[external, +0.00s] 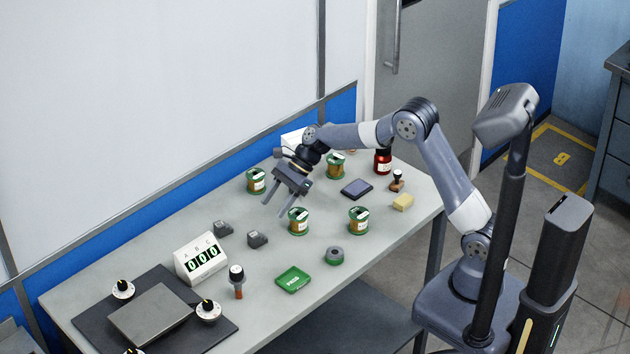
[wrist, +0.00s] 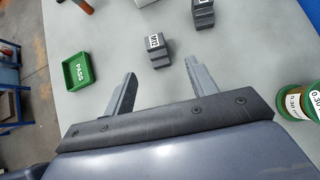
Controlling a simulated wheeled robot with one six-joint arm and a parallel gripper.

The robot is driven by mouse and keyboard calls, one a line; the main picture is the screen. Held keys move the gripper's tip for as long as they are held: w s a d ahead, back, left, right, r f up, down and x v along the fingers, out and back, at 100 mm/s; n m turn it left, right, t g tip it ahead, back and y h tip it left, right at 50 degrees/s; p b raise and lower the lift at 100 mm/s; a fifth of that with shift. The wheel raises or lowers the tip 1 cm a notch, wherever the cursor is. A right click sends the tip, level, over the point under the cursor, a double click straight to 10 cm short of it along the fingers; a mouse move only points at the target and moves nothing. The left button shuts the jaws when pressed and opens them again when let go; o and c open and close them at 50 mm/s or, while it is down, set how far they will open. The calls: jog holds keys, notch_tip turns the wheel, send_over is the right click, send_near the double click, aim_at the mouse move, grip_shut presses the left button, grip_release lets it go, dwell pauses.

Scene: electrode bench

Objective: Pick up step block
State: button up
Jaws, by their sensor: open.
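Two small dark grey step blocks lie on the bench. The nearer step block (external: 257,239) has a white label and shows between and just beyond my fingertips in the wrist view (wrist: 159,53). The other step block (external: 223,228) sits farther left, towards the wall; it shows at the top right of the wrist view (wrist: 203,14). I cannot tell which one the task means. My gripper (external: 274,208) is open and empty above the bench, to the right of both blocks in the external view. Its two fingers also show apart in the wrist view (wrist: 161,68).
A green PASS tray (external: 293,280) lies towards the front edge. Green-ended spools stand close by, one near the wall (external: 256,181) and one near my gripper (external: 299,222). Bench around the blocks is clear.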

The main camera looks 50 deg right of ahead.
aim_at(256, 233)
jog(key=x, duration=0.5)
jog(key=shift+a+f+p, duration=0.15)
jog(key=shift+p, duration=0.15)
jog(key=x, duration=0.3)
jog(key=p+x, duration=0.1)
jog(key=shift+s+a, duration=0.25)
jog(key=shift+w+a+f, duration=0.1)
jog(key=shift+a+f, duration=0.25)
jog(key=shift+c, duration=0.5)
grip_shut()
